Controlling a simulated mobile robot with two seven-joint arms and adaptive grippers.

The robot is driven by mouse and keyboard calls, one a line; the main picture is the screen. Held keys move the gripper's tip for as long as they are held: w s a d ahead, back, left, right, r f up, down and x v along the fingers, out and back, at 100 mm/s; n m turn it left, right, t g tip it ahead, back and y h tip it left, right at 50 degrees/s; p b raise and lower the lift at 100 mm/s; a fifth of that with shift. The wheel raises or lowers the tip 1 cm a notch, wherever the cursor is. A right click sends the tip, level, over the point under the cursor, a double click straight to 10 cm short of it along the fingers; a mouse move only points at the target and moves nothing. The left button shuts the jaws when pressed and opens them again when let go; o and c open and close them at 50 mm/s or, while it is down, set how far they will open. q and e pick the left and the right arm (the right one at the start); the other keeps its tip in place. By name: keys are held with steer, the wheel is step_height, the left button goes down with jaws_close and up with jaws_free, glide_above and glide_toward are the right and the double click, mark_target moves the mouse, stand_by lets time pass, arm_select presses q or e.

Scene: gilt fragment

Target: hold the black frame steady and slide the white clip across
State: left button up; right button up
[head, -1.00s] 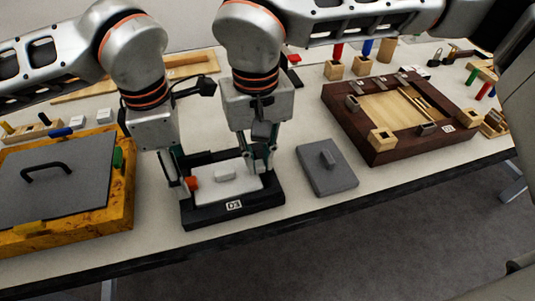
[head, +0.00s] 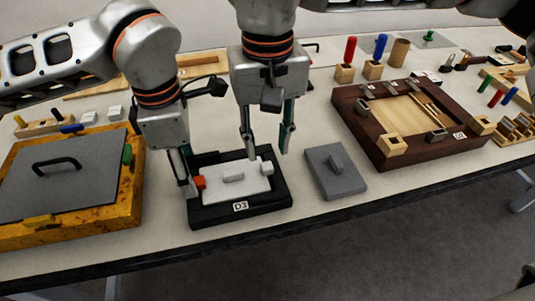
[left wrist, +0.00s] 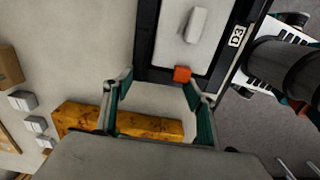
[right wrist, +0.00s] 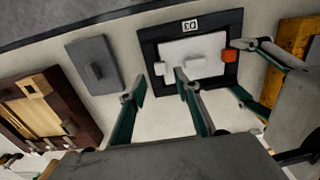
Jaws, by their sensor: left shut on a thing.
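The black frame (head: 243,210), labelled D3, lies on the table with a white plate (head: 222,189) inside it. The plate has a raised white bar. An orange block (head: 199,182) sits at the left inner side, also visible in the left wrist view (left wrist: 182,74). My left gripper (head: 187,188) is shut on the black frame at its left end; the exact contact is unclear. My right gripper (head: 267,152) is open and empty, above the frame's right rear part.
A grey block with a knob (head: 335,175) lies just right of the frame. A yellow-brown box with a grey lid (head: 120,215) stands to the left. A dark wooden tray (head: 385,150) is farther right. The table's front edge (head: 330,210) is close to the frame.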

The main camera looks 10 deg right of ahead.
mark_target(268, 166)
arm_select(q)
steer(key=shift+s+f, duration=0.3)
steer(key=shift+f, duration=0.3)
arm_select(e)
step_height(268, 166, up, 7)
steer(key=shift+f, duration=0.1)
arm_select(q)
steer(key=o, duration=1.4)
steer(key=shift+w+r, duration=0.1)
steer(key=shift+w, duration=0.05)
steer(key=shift+w+a+r, duration=0.1)
steer(key=shift+r, duration=0.2)
